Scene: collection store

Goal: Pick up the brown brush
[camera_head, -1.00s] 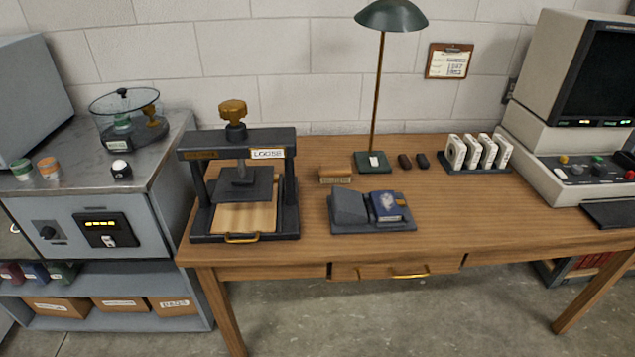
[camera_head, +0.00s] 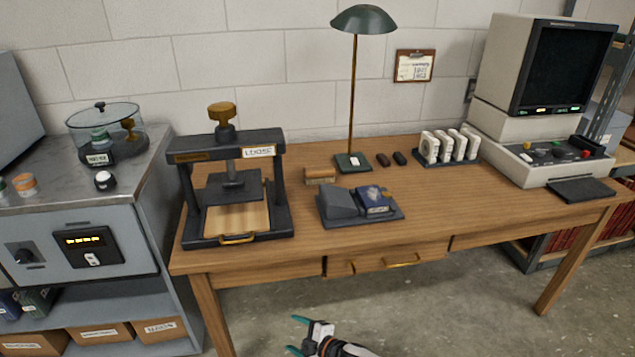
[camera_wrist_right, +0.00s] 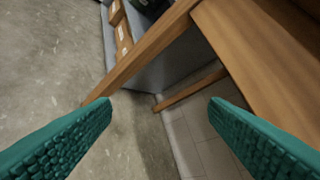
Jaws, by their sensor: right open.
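The brown brush (camera_head: 320,175) looks like a small brown block with a lighter lower part. It lies on the wooden desk (camera_head: 460,205), between the press and the lamp base. My right gripper (camera_head: 297,335) is at the bottom of the head view, low in front of the desk, well apart from the brush. Its teal fingers are spread, with nothing between them. In the right wrist view my right gripper (camera_wrist_right: 160,125) shows both fingers wide apart, over the floor and a desk leg. The brush is not in that view. My left gripper is not in view.
The dark press (camera_head: 227,178) stands left of the brush. A grey stand with a blue booklet (camera_head: 375,200) lies just in front of it. A drawer (camera_head: 387,261) fronts the desk.

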